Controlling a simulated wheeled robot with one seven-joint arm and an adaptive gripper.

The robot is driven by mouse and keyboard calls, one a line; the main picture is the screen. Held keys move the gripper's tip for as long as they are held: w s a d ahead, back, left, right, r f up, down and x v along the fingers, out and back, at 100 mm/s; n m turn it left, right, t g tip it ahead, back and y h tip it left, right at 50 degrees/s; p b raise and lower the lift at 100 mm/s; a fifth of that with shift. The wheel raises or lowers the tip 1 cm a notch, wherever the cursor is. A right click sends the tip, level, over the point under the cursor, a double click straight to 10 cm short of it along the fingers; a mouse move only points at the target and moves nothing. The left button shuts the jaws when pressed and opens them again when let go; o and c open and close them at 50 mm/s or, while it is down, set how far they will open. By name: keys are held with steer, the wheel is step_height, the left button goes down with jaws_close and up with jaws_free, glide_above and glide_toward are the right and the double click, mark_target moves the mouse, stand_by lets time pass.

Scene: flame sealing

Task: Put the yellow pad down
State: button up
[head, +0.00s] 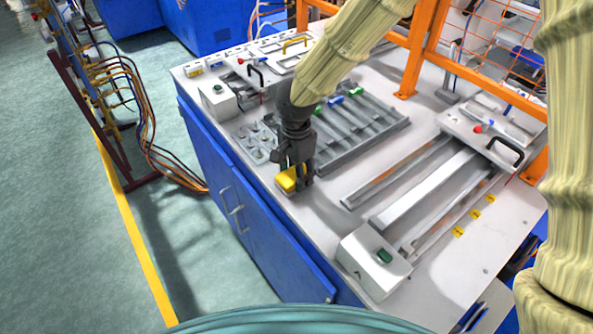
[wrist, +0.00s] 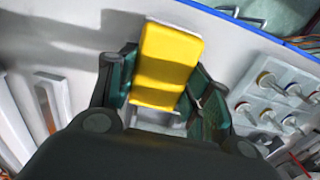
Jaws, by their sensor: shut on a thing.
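The yellow pad (head: 290,179) is a small block held between the fingers of my gripper (head: 296,172), low over the white worktop (head: 325,222) near its front left edge. In the wrist view, the yellow pad (wrist: 166,66) sits between the two dark green fingers of my gripper (wrist: 160,88), with one finger on each side. The gripper is shut on it. A pale strip shows along the pad's far edge. I cannot tell whether the pad touches the worktop. The gripper partly hides the pad in the head view.
A grey slotted tray (head: 350,130) lies just behind the gripper. A grey plate with several metal pegs (wrist: 282,95) is close on the right in the wrist view. A white box with a green button (head: 375,262) stands front right. Bare worktop lies between.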

steer(key=o, duration=1.2)
step_height(320, 180, up, 12)
steer(key=b, duration=0.2)
steer(key=shift+r+b, duration=0.1)
steer(key=shift+b, duration=0.3)
